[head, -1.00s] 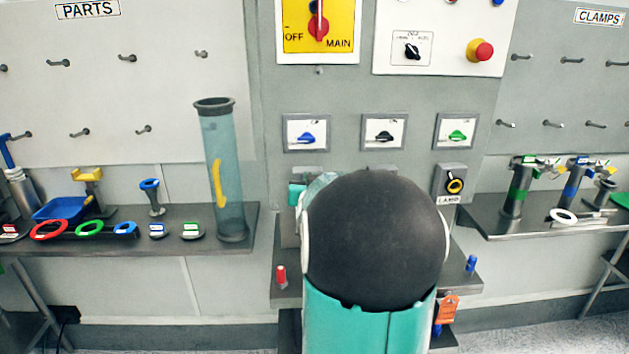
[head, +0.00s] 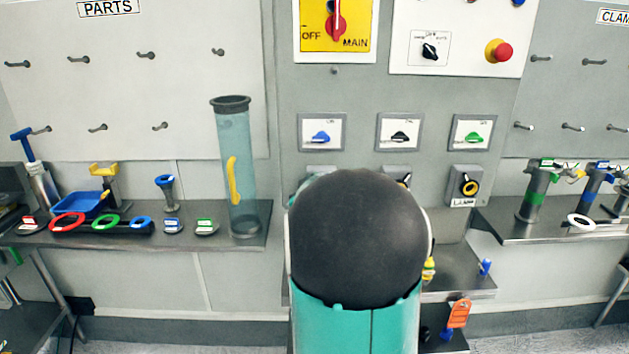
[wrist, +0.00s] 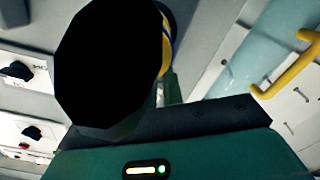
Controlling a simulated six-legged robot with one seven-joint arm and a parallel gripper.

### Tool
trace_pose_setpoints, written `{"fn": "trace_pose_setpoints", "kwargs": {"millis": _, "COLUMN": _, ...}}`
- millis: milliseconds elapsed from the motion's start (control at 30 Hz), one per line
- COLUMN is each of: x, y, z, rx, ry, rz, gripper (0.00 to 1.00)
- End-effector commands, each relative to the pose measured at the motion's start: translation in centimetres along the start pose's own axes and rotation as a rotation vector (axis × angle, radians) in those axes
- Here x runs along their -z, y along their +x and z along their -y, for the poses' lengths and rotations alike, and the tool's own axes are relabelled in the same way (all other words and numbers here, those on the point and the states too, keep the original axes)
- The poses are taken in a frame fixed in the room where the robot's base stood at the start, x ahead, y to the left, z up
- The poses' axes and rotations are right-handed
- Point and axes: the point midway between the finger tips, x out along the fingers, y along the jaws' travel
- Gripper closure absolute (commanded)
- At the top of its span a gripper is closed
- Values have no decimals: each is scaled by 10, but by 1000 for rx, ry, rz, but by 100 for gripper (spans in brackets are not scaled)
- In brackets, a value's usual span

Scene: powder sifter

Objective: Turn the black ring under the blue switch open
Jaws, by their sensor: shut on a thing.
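The blue switch (head: 321,137) sits on a white plate in a grey frame on the panel. The place under it is hidden in the head view by my arm's big black joint. In the wrist view, a large black shape fills the upper middle, and a yellow and blue curved edge (wrist: 167,45) shows past it, seemingly part of the black ring. My gripper (wrist: 165,78) is at that edge and shut on the ring; its fingertips are mostly hidden. How far the ring is turned cannot be seen.
A black switch (head: 399,137) and a green switch (head: 473,137) are to the right, with a yellow-and-black ring (head: 469,187) below the green one. A tall clear tube (head: 238,190) stands on the left shelf. A small shelf (head: 465,278) lies below the panel.

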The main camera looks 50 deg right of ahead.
Motion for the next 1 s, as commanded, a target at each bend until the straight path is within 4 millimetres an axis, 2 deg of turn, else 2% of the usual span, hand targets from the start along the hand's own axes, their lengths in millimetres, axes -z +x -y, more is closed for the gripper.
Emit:
{"fn": "trace_pose_setpoints", "kwargs": {"millis": 367, "x": 0, "y": 0, "z": 1, "rx": 1, "ry": -6, "rz": -1, "gripper": 100}}
{"fn": "trace_pose_setpoints", "kwargs": {"millis": 400, "x": 0, "y": 0, "z": 1, "rx": 1, "ry": -6, "rz": -1, "gripper": 89}}
{"fn": "trace_pose_setpoints", "kwargs": {"millis": 500, "x": 0, "y": 0, "z": 1, "rx": 1, "ry": -6, "rz": -1, "gripper": 70}}
{"fn": "trace_pose_setpoints", "kwargs": {"millis": 833, "x": 0, "y": -2, "z": 1, "rx": 1, "ry": -6, "rz": 0, "gripper": 69}}
{"fn": "trace_pose_setpoints", "kwargs": {"millis": 1000, "x": 1, "y": -19, "z": 1, "rx": 1, "ry": -6, "rz": -2, "gripper": 69}}
